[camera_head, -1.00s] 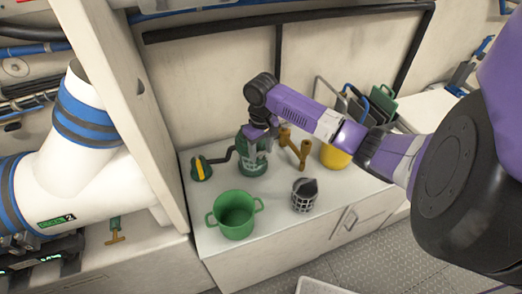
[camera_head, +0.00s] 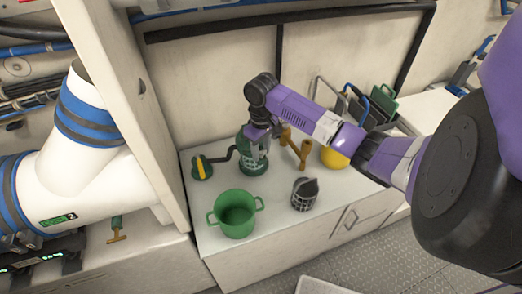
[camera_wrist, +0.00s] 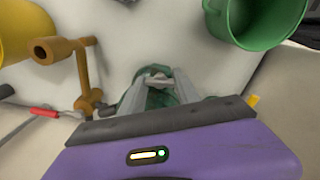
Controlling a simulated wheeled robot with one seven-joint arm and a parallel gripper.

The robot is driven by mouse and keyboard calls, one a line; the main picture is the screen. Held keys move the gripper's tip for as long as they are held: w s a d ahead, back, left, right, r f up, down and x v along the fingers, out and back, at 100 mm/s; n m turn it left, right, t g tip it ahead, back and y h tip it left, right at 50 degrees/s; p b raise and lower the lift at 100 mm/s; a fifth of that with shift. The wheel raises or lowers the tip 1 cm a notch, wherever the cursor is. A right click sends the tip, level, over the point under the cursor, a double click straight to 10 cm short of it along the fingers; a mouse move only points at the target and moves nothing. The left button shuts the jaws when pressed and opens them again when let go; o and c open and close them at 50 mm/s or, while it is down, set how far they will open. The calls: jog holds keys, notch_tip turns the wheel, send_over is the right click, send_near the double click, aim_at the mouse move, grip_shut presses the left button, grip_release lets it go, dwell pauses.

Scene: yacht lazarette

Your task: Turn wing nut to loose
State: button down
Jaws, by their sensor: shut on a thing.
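A green strainer housing (camera_head: 254,161) with a see-through grid side stands upright on the white counter near the wall. My gripper (camera_head: 261,134) points down onto its top and hides most of it. In the wrist view, the two grey fingers (camera_wrist: 156,76) are closed around a small pale wing nut (camera_wrist: 158,82) on top of the green housing (camera_wrist: 160,98). The fingers hide part of the nut, so I cannot tell its exact angle or how loose it is.
A green two-handled pot (camera_head: 235,215) and a dark grid basket (camera_head: 304,194) stand in front. A brass pipe fitting (camera_head: 302,152) and a yellow round thing (camera_head: 332,157) are to the right. A green-and-yellow fitting (camera_head: 202,168) is left, beside a large white pipe (camera_head: 85,160).

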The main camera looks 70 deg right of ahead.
aim_at(262, 150)
jog(key=c, duration=1.1)
grip_release()
jog(key=shift+s+d, duration=0.15)
jog(key=shift+d, duration=0.05)
jog(key=shift+o, duration=0.2)
jog(key=shift+r, duration=0.1)
jog(key=shift+r+b, duration=0.4)
jog(key=shift+r, duration=3.45)
